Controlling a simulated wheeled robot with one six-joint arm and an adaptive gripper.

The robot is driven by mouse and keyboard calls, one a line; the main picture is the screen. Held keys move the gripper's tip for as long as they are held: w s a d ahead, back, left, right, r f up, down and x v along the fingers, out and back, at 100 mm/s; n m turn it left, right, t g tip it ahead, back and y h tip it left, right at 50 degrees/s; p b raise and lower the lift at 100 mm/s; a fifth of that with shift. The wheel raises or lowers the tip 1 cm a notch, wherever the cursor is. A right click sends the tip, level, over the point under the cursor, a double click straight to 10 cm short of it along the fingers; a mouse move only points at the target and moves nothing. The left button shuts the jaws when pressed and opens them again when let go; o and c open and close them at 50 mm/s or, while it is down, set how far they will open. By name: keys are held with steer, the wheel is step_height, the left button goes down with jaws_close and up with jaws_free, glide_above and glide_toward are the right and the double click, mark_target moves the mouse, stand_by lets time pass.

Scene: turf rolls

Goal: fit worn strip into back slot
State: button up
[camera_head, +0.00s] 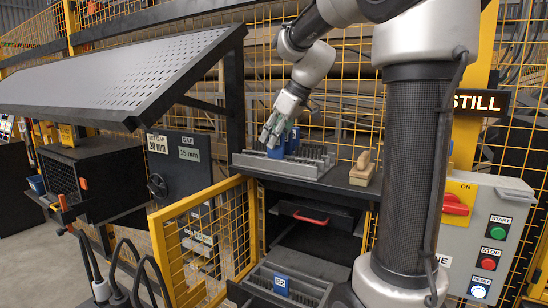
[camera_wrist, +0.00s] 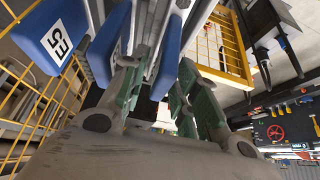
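My gripper (camera_head: 271,133) is over a grey slotted rack (camera_head: 283,167) on the dark bench. In the wrist view its two green-padded fingers (camera_wrist: 157,88) stand on either side of a blue-ended strip (camera_wrist: 171,50) and look closed on it. Its label is not readable and I cannot tell how worn it is. In the head view blue shows just below the fingertips (camera_head: 276,152). Another blue end (camera_head: 293,140) stands close to the right. A blue block labelled E5 (camera_wrist: 55,40) is left of the fingers in the wrist view. The slots under the gripper are partly hidden.
A wooden-handled block (camera_head: 362,168) lies on the bench right of the rack. Below is a grey tray (camera_head: 258,292) with a blue E2 piece (camera_head: 281,284). A yellow mesh gate (camera_head: 205,245) stands open at the left. A control box (camera_head: 485,230) is at the right.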

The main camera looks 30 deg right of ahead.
steer(key=x, duration=0.2)
steer(key=shift+w+f, duration=0.1)
steer(key=shift+f, duration=0.3)
jaws_close()
steer(key=shift+r, duration=0.1)
